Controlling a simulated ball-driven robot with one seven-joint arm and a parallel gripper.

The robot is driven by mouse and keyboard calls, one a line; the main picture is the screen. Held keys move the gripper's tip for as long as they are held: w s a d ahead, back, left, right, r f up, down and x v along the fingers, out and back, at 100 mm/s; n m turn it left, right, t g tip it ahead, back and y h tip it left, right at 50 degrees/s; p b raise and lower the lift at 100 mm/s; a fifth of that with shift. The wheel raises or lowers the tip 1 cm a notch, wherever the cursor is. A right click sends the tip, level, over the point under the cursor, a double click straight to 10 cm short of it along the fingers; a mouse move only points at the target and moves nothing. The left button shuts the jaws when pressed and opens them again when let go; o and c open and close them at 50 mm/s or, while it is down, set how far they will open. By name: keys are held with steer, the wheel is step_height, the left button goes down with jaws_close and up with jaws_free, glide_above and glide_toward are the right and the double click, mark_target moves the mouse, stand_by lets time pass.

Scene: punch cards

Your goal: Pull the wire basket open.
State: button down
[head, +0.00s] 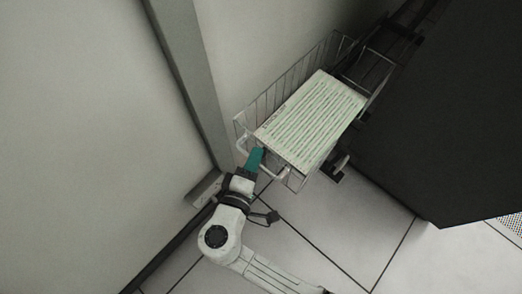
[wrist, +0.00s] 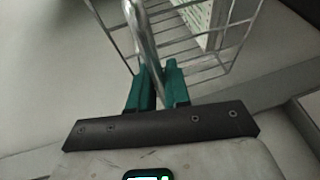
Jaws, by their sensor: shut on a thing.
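The wire basket (head: 288,83) stands out from the dark cabinet on rails in the head view, with a stack of pale printed cards (head: 312,118) lying in it. A light bar handle (head: 273,171) runs across its near end. My gripper (head: 256,157) has teal fingers and is at the left part of this handle. In the wrist view, the teal fingers of my gripper (wrist: 160,82) are shut on the metal handle (wrist: 143,42), which passes between them. The basket's wires (wrist: 188,38) show behind the handle. The fingertips partly hide the bar.
A large dark cabinet (head: 430,110) stands to the right of the basket. A pale wall with a grey post (head: 185,70) runs close on the left. Tiled floor (head: 320,235) lies below, clear to the right of my arm.

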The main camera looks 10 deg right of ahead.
steer(key=shift+s+a+f, duration=0.1)
steer(key=shift+s+a, duration=0.25)
steer(key=shift+a, duration=0.1)
steer(key=c, duration=1.2)
jaws_free()
steer(key=shift+a, duration=0.15)
steer(key=shift+o, duration=0.2)
steer(key=shift+s, duration=0.1)
steer(key=p+v, duration=0.2)
steer(key=v, duration=0.8)
steer(key=shift+s+a, duration=0.25)
steer(key=shift+s, duration=0.05)
